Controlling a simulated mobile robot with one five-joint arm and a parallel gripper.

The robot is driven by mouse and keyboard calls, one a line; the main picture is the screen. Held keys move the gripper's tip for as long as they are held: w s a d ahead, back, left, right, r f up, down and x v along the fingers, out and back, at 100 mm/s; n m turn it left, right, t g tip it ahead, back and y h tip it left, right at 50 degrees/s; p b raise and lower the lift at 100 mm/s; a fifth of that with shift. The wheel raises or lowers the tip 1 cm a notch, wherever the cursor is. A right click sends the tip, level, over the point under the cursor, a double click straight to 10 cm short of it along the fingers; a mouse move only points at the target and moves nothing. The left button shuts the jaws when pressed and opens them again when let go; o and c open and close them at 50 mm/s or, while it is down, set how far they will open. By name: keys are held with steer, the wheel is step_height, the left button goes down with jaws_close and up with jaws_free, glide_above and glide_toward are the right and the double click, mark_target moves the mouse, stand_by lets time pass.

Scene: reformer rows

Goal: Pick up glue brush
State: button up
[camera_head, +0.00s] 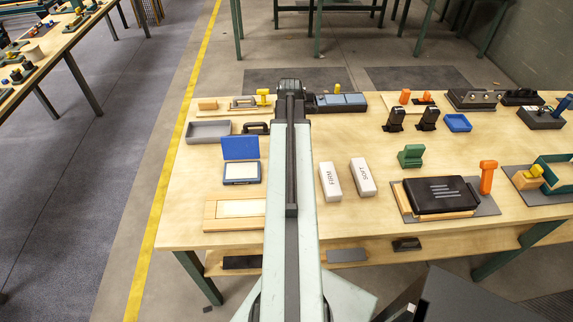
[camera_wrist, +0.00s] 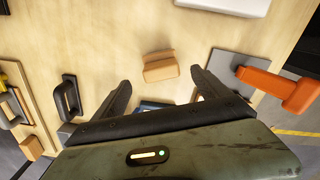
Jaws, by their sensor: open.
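I cannot tell for sure which thing is the glue brush. A small tan wooden block-like piece (camera_wrist: 161,67) lies on the table between my gripper's fingers in the wrist view, and it may be the brush. My gripper (camera_wrist: 161,82) is open and empty, with one dark finger on each side of the piece in the picture. No contact shows. An orange-handled tool (camera_wrist: 285,90) on a grey plate is right of the gripper. In the head view my arm covers this part of the table and the fingers are hidden.
A black-handled tool (camera_wrist: 67,96) lies left of the gripper, and a white block (camera_wrist: 225,5) is at the top. The head view shows a blue-lidded pad (camera_head: 241,150), a grey tray (camera_head: 208,133) and a blue-grey box (camera_head: 340,103). Bare wood (camera_head: 320,143) lies right of my arm.

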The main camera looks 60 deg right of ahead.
step_height(320, 180, down, 7)
steer(key=b, duration=0.6)
steer(key=shift+s+f, duration=0.15)
steer(key=shift+f, duration=0.05)
steer(key=shift+r, duration=0.2)
steer(key=c, duration=1.7)
step_height(320, 180, up, 10)
steer(key=p, duration=1)
steer(key=shift+r, duration=0.15)
steer(key=o, duration=0.7)
steer(key=shift+c, duration=1.4)
steer(key=shift+s+d, duration=0.1)
steer(key=shift+s, duration=0.05)
